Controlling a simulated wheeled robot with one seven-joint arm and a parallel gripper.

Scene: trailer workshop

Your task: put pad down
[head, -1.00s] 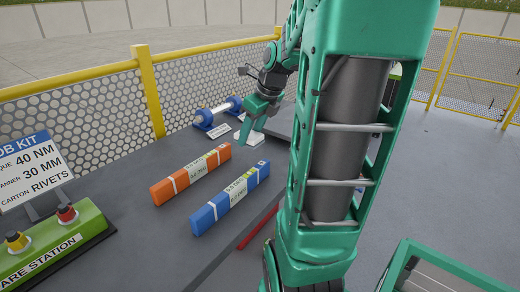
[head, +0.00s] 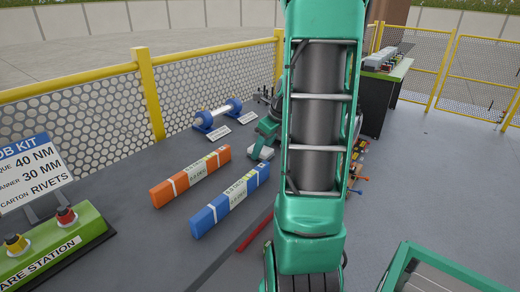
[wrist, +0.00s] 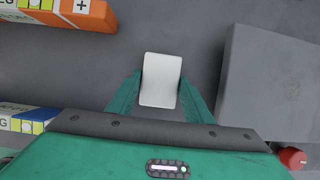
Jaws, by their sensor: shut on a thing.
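The pad (wrist: 161,72) is a small white, slightly curved block. In the wrist view it sits between the two green fingers of my gripper (wrist: 159,92), which is shut on it. In the head view my gripper (head: 268,130) is partly hidden behind my arm, and the pad (head: 262,153) shows as a white patch below it, over the dark bench (head: 130,215). I cannot tell whether the pad touches the bench.
An orange bar (head: 190,177) and a blue bar (head: 230,201) lie left of the gripper. A blue-ended roller (head: 217,115) with white cards stands behind. In the wrist view, a grey block (wrist: 270,85) is at right and a red knob (wrist: 293,158) is below it.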

